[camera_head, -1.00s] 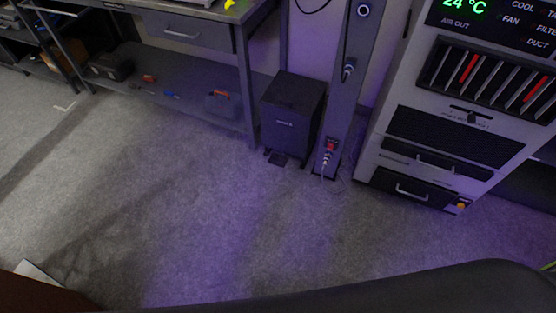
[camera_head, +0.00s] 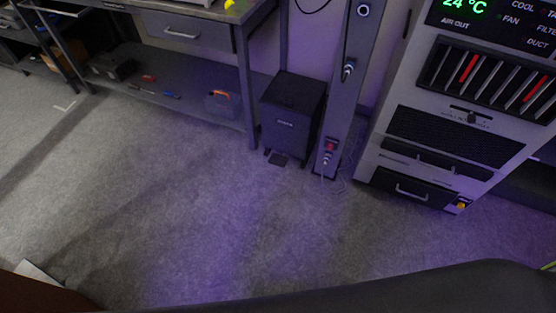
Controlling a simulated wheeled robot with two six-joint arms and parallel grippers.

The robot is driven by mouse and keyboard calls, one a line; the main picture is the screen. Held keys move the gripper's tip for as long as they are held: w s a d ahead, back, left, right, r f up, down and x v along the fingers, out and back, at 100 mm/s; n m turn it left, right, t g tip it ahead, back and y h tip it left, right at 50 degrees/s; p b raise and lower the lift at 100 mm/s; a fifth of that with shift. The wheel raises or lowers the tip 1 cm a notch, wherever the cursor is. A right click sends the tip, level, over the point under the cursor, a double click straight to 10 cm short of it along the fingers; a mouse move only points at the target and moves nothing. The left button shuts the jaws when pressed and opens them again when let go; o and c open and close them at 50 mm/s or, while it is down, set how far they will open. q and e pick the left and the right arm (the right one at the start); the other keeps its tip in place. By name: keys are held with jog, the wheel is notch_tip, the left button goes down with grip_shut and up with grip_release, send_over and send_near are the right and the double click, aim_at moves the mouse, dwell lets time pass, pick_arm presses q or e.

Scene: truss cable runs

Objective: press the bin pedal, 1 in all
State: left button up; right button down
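A dark bin (camera_head: 290,115) stands on the floor between the workbench and a grey post. Its lid is shut. The bin's pedal (camera_head: 278,159), a small dark plate, sticks out at the bottom of its front, close to the floor. Nothing touches the pedal. Neither of my grippers shows in the head view.
The workbench (camera_head: 188,55) with a lower shelf stands left of the bin. The grey post (camera_head: 345,85) with a cable stands close on its right, then the air unit (camera_head: 440,150) with drawers. The carpet floor (camera_head: 200,210) in front is clear.

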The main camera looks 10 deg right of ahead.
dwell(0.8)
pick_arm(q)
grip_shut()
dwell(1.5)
